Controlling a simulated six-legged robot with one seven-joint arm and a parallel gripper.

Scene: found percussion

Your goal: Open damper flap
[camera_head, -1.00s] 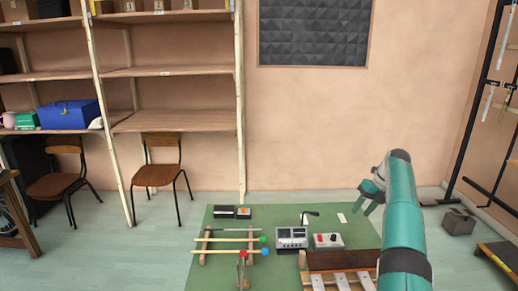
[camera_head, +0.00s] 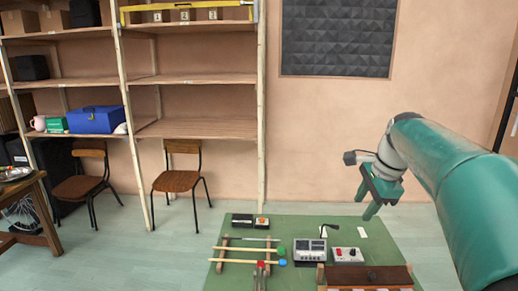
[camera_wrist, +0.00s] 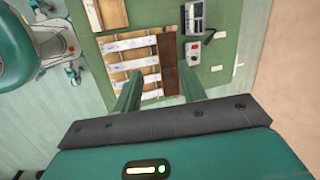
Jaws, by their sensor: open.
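A wooden frame with pale metal bars (camera_wrist: 131,60) lies on the green mat. A dark brown board (camera_wrist: 168,65), which looks like the damper flap, runs along one side of the bars. In the head view this board (camera_head: 368,275) shows at the bottom edge, and the bars are mostly cut off. My gripper (camera_head: 370,205) is open and empty, in the air above and apart from the instrument. Its two fingers point down towards the bars and board in the wrist view (camera_wrist: 159,90).
Next to the board on the green mat (camera_head: 240,284) stand a grey device (camera_head: 310,250) and a white box with a red knob (camera_head: 347,254). Mallets with coloured heads (camera_head: 250,250) rest on a wooden rack to the left. Shelves and chairs stand behind.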

